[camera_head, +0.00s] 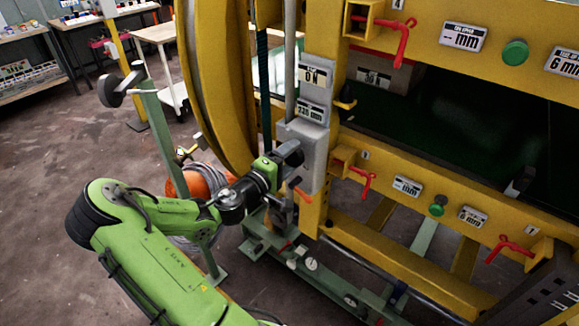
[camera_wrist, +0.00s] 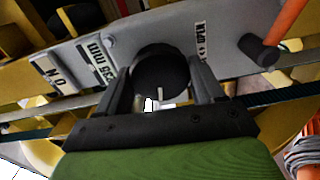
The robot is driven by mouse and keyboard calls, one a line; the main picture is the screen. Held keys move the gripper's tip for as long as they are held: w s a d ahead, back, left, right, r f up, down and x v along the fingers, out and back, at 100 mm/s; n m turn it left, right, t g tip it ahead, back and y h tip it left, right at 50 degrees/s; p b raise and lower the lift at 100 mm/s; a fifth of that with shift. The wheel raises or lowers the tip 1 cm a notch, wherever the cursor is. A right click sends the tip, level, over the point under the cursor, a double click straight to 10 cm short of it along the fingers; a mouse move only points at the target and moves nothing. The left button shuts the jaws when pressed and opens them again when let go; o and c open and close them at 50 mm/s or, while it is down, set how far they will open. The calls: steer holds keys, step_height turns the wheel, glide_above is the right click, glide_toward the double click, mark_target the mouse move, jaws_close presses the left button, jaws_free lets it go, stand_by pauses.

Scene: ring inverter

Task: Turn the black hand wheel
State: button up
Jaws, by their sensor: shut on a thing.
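The black hand wheel (camera_wrist: 158,72) is a round dark knob on a grey panel. In the wrist view it sits between the two fingers of my gripper (camera_wrist: 166,84), one finger on each side. My gripper is shut on it. In the head view my gripper (camera_head: 277,160) reaches the grey control box (camera_head: 309,150) on the yellow machine post. There the wheel is small and largely hidden by my gripper.
An orange-handled lever (camera_wrist: 288,28) is right of the wheel in the wrist view. Labels with numbers (camera_head: 312,110) are above the box. Red handles (camera_head: 366,182) stick out from the yellow frame. An orange cable reel (camera_head: 200,185) stands behind my arm. Open floor (camera_head: 45,170) lies at left.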

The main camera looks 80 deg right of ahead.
steer(key=m+b, duration=0.4)
steer(key=shift+f, duration=0.25)
steer(key=shift+r+m+b, duration=0.2)
steer(key=shift+m+b, duration=1.3)
steer(key=shift+b, duration=0.1)
steer(key=o, duration=1)
steer(key=shift+r, duration=0.1)
steer(key=p+v, duration=0.2)
steer(key=v, duration=1.3)
steer(key=shift+w+a, duration=0.2)
steer(key=shift+a, duration=0.15)
